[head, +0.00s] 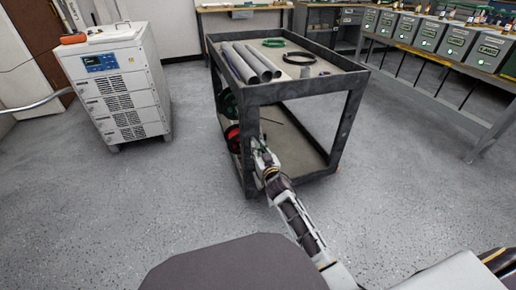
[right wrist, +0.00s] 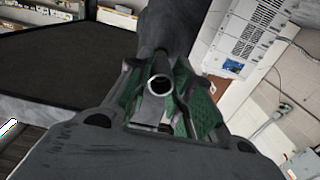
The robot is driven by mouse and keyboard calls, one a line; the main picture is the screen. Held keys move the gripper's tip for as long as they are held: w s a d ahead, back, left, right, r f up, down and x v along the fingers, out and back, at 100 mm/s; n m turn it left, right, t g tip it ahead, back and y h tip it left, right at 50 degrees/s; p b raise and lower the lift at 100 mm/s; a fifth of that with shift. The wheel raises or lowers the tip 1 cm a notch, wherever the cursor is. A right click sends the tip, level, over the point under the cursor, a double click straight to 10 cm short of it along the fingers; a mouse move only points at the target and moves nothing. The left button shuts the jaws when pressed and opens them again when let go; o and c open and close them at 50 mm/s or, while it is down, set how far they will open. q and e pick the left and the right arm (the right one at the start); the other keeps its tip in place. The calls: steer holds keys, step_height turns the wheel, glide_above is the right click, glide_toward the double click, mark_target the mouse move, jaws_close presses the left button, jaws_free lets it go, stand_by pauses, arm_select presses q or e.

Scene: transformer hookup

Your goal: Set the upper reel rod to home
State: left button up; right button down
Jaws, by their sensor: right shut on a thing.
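My right gripper (head: 261,150) reaches to the near left leg of the black cart, close to the reels. In the right wrist view my right gripper (right wrist: 160,98) is shut, its green-padded fingers on both sides of a metal reel rod (right wrist: 160,84) with a round hollow end. Whether this is the upper rod cannot be told. The cart leg partly hides both reels. My left gripper is not in view.
The cart (head: 300,92) carries grey pipes (head: 246,66), a green cable coil (head: 274,43) and a black cable coil (head: 299,58) on top. A white cabinet (head: 117,88) stands at left. A bench (head: 456,95) with grey boxes lines the right. Floor around the cart is clear.

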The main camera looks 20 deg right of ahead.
steer(key=shift+w, duration=1.2)
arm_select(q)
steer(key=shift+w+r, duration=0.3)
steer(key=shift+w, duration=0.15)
arm_select(e)
steer(key=shift+r, duration=0.15)
steer(key=c, duration=1.7)
jaws_free()
steer(key=shift+w, duration=0.1)
steer(key=o, duration=0.4)
steer(key=shift+w, duration=0.1)
steer(key=shift+o, duration=0.2)
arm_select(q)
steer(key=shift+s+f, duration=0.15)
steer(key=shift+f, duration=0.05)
arm_select(e)
steer(key=shift+s, duration=0.25)
